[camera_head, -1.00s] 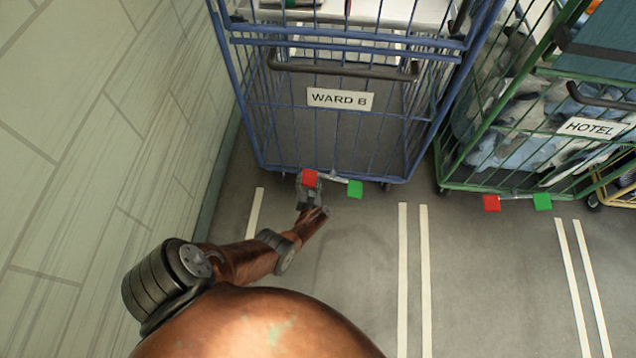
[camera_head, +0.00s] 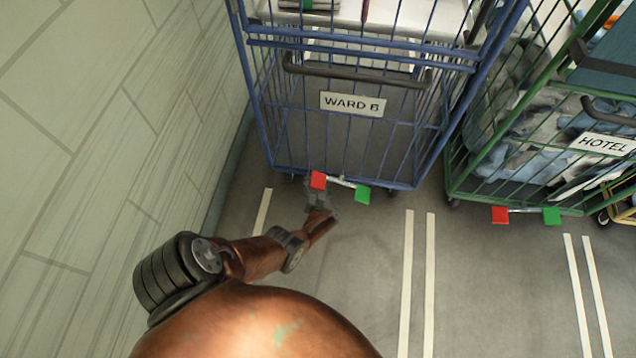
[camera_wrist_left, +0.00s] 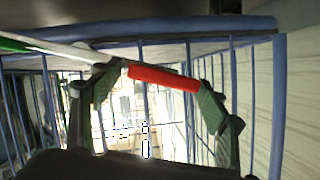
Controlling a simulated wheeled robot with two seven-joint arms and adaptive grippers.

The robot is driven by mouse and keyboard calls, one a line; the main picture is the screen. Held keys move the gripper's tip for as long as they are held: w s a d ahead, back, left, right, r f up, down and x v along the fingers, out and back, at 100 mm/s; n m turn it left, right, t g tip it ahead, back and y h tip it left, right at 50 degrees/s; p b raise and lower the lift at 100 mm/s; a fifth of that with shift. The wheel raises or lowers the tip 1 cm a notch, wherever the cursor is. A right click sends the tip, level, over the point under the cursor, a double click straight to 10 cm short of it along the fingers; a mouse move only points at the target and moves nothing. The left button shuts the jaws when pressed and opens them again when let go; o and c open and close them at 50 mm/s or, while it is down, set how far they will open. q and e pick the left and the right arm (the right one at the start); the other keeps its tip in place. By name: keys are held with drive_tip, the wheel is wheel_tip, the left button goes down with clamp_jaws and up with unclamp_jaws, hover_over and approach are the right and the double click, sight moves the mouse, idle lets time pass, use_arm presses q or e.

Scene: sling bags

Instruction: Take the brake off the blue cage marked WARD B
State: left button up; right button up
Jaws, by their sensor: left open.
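The blue cage (camera_head: 347,188) with the WARD B sign (camera_head: 352,104) stands ahead, beside the wall. Under its front edge, a bar carries a red pedal (camera_head: 318,180) on the left and a green pedal (camera_head: 362,195) on the right. My left gripper (camera_head: 319,191) is open, low at the red pedal. In the left wrist view, the red pedal (camera_wrist_left: 165,78) lies across the space between the spread fingers of the gripper (camera_wrist_left: 157,92). I cannot tell whether they touch it. My right gripper is not in view.
A green cage (camera_head: 530,204) with a HOTEL sign (camera_head: 603,144) and its own red and green pedals stands to the right. A pale wall (camera_head: 120,110) runs close along the left. The floor (camera_head: 375,250) in front is clear, with white painted lines.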

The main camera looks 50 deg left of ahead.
use_arm(q)
drive_tip(key=shift+d, duration=0.1)
drive_tip(key=shift+d, duration=0.9)
drive_tip(key=shift+s+d+r, duration=0.35)
drive_tip(key=shift+s, duration=0.3)
drive_tip(key=shift+s+d+r, duration=0.3)
drive_tip(key=shift+s, duration=0.35)
drive_tip(key=shift+s+d+r, duration=0.35)
drive_tip(key=shift+s, duration=0.3)
drive_tip(key=shift+v, duration=0.85)
drive_tip(key=shift+a+r, duration=0.1)
drive_tip(key=shift+a, duration=0.05)
